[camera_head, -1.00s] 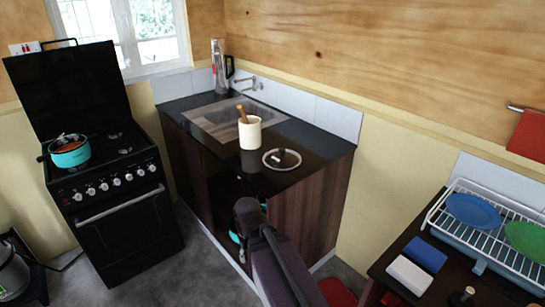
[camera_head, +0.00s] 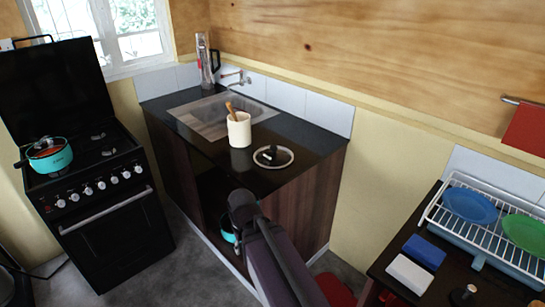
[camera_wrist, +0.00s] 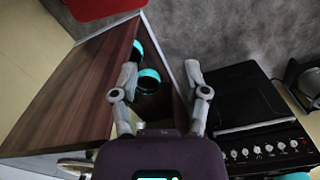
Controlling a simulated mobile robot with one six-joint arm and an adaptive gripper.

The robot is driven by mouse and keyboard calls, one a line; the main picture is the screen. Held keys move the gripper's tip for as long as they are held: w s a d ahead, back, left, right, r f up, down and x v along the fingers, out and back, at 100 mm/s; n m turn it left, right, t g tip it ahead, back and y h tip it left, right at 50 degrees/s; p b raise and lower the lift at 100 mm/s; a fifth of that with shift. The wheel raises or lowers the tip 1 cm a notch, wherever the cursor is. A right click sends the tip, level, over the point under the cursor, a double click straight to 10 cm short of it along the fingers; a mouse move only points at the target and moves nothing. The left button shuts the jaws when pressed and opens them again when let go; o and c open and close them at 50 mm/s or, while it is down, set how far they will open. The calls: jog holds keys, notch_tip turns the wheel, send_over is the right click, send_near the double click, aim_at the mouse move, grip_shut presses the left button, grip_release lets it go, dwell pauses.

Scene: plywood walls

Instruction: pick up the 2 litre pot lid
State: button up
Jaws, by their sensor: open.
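A round glass pot lid with a pale rim and black knob (camera_head: 273,156) lies flat on the dark counter (camera_head: 215,150), near its front edge. Its size cannot be read. My gripper (camera_wrist: 160,75) shows in the wrist view with its two grey fingers spread and nothing between the tips. In that view it points down past the cabinet front toward the floor. A metallic rim at the lower left of the wrist view may be the lid's edge, but I cannot tell. In the head view my arm hides part of the cabinet, and the gripper cannot be made out.
A cream utensil crock (camera_head: 239,131) stands left of the lid, before the sink (camera_head: 215,112). The cabinet below is open, with teal cookware (camera_head: 227,230) inside. A stove (camera_head: 95,180) with a teal pot (camera_head: 50,156) is left; a dish rack (camera_head: 468,225) is right.

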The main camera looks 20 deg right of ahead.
jog(key=shift+o, duration=1.1)
jog(key=shift+w, duration=0.1)
jog(key=w+d+r+n+t+h, duration=0.1)
jog(key=w+d+n+h, duration=0.1)
jog(key=w, duration=0.4)
jog(key=w+d+r+n+t+h, duration=0.1)
jog(key=w+d+n+h, duration=0.1)
jog(key=w+d+n, duration=0.3)
jog(key=w+d+r+n+t+h, duration=0.1)
jog(key=w+d+n+h, duration=0.1)
jog(key=w, duration=0.6)
jog(key=shift+d+r+n, duration=0.15)
jog(key=shift+d+n, duration=0.7)
jog(key=shift+n, duration=0.45)
jog(key=n+t+h, duration=0.4)
jog(key=n+h, duration=0.1)
jog(key=n, duration=0.8)
send_near(273, 147)
jog(key=shift+v, duration=1.9)
jog(key=b+x, duration=0.3)
jog(key=x, duration=0.4)
jog(key=shift+w+d+f, duration=0.15)
jog(key=shift+d+f, duration=0.1)
jog(key=shift+d, duration=0.05)
jog(key=shift+w+d+f+b, duration=0.1)
jog(key=shift+w+d+b, duration=0.05)
jog(key=shift+d+b, duration=0.2)
